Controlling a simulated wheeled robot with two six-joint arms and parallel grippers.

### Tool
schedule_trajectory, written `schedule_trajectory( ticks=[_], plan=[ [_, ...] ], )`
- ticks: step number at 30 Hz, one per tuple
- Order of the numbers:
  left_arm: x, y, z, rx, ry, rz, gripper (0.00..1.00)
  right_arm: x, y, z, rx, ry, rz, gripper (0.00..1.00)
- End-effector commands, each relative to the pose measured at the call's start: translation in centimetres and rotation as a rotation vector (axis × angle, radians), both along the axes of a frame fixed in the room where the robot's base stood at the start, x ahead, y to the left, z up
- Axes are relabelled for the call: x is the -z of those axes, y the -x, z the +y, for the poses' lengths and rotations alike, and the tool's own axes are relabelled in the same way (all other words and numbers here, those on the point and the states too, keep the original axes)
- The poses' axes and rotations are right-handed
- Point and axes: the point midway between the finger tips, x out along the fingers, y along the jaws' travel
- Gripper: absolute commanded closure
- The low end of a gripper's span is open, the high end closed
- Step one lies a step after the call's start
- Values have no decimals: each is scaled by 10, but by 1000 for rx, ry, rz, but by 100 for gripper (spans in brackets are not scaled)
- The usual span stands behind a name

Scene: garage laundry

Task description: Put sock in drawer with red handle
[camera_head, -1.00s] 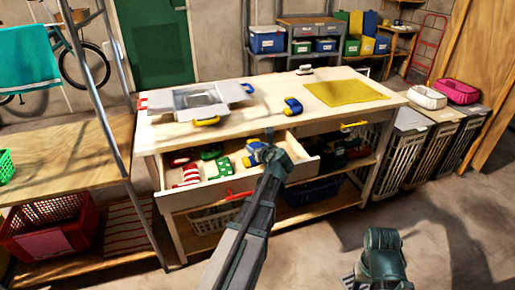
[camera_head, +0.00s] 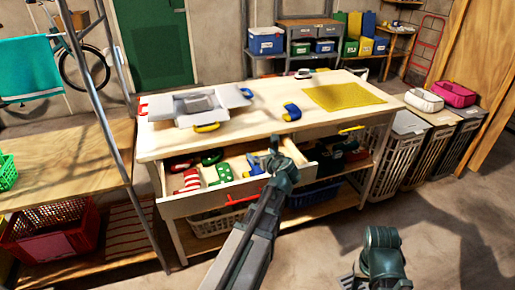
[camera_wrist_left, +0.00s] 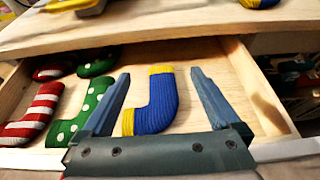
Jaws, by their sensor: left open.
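A blue sock with yellow ends (camera_wrist_left: 152,103) lies on the floor of the open drawer (camera_head: 215,200); it also shows in the head view (camera_head: 254,164). This drawer has a red handle (camera_head: 245,197) on its front. My left gripper (camera_head: 274,146) is above the drawer's right part. In the left wrist view its fingers (camera_wrist_left: 160,75) are spread, one on each side of the sock, with visible gaps. A similar blue sock (camera_head: 291,111) lies on the tabletop. My right gripper (camera_head: 348,282) is at the bottom edge, with its fingers too cut off to judge.
Red-striped (camera_wrist_left: 33,115) and green dotted (camera_wrist_left: 82,112) socks lie left in the drawer. Another drawer, with a yellow handle (camera_head: 351,129), is at the right. Hampers (camera_head: 396,150) stand beyond it.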

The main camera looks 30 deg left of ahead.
Motion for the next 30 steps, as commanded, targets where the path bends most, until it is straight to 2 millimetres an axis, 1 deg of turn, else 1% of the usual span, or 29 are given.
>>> schedule_trajectory(
  ticks=[1, 3, 6, 12, 17, 30],
  plan=[
    [-9, 10, -9, 1, 1, 0, 3, -9, 0, 0, 0, 0, 0, 50],
    [-13, 18, -19, 2, 0, 0, 3, -13, 0, 0, 0, 0, 0, 50],
    [-19, 27, -30, 1, 0, 0, 3, -19, 0, 0, 0, 0, 0, 50],
    [-24, 37, -43, 0, 1, 1, 3, -24, 0, 0, 0, 0, 0, 50],
    [-25, 40, -46, -1, 0, 0, 3, -25, 0, 0, 0, 0, 0, 50],
    [-25, 39, -46, -1, 0, 0, 3, -25, 0, 0, 0, 0, 0, 50]
  ],
)
